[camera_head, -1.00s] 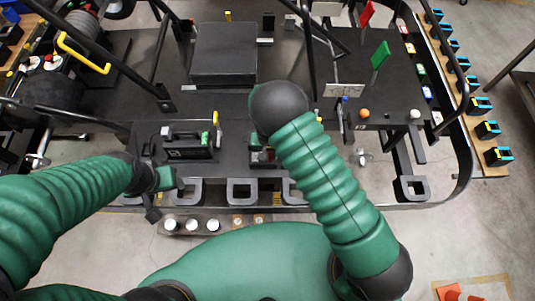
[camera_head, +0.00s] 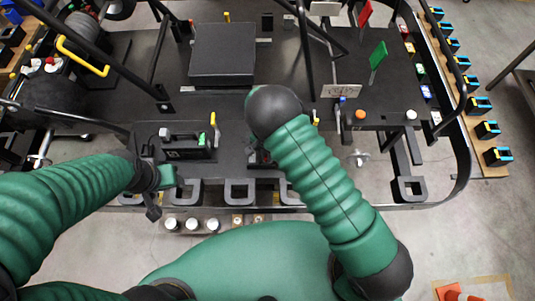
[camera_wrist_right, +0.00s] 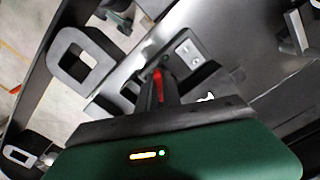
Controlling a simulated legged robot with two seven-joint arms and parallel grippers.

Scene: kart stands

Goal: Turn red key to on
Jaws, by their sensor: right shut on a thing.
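The red key (camera_wrist_right: 158,82) shows in the right wrist view as a narrow red piece between dark fingers, in front of a grey plate with a small label. My right gripper (camera_wrist_right: 157,94) is shut on it. In the head view my right forearm and dark wrist cover most of this gripper and the key. My left gripper (camera_head: 153,205) is at the kart's front edge, left of the right one. Its fingers are dark and small, and I cannot tell whether they are open or shut.
A black box (camera_head: 223,50) stands on the kart top. A green flag (camera_head: 378,56) and a red flag (camera_head: 365,14) stand at the right. A lever block with a green part (camera_head: 203,138) sits between my arms. Black bars cross over the kart.

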